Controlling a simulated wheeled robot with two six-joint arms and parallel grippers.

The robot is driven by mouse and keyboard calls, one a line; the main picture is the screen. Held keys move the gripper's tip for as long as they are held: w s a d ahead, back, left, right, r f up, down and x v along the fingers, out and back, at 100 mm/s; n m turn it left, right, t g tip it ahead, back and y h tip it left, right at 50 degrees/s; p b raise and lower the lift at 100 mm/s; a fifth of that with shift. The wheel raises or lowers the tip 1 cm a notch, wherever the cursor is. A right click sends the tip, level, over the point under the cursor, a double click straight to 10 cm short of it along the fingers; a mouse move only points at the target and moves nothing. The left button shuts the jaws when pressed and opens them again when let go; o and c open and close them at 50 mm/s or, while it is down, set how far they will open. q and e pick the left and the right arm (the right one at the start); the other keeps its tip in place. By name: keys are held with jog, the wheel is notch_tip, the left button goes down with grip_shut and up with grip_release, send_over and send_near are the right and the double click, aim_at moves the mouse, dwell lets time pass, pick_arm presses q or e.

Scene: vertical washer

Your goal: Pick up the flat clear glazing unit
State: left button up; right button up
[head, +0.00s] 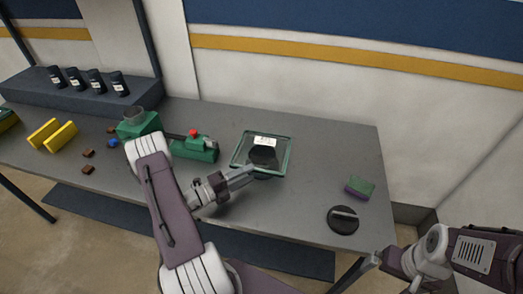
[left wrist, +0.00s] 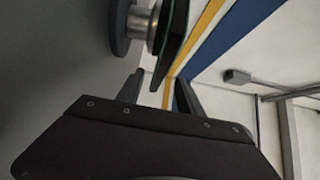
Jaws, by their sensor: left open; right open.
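The flat clear glazing unit (head: 242,148) is a square pane with a dark green rim, above the middle of the grey table. A white label and a dark round shape show through it. In the left wrist view the pane (left wrist: 177,35) is seen edge-on, beside a metal cylinder and dark disc that seem to support it. My left gripper (head: 252,176) is open at the pane's front edge; in the wrist view its fingers (left wrist: 158,92) stand on either side of that edge, not visibly touching it. My right gripper (head: 390,268) is open and empty, off the table's front right corner.
A green device with a red knob (head: 197,148) stands left of the pane. A sponge (head: 359,187) and a black disc with a handle (head: 342,219) lie to the right. Yellow blocks (head: 60,137), small brown pieces and dark bottles (head: 96,82) are at left. The table's back right is clear.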

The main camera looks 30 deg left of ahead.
aim_at(263, 166)
pick_arm(q)
jog(key=x, duration=0.2)
jog(key=shift+w+d+f, duration=0.1)
jog(key=shift+w+d, duration=0.1)
jog(key=shift+d, duration=0.1)
jog(key=p+x, duration=0.1)
jog(key=x, duration=0.1)
jog(key=shift+w+d, duration=0.25)
jog(key=shift+w+d+p, duration=0.2)
jog(key=shift+w+p, duration=0.1)
jog(key=shift+w, duration=0.2)
jog(key=shift+w+d, duration=0.15)
grip_shut()
pick_arm(e)
jog(key=shift+w+d+r, duration=0.3)
jog(key=shift+w+r, duration=0.2)
jog(key=shift+r, duration=0.15)
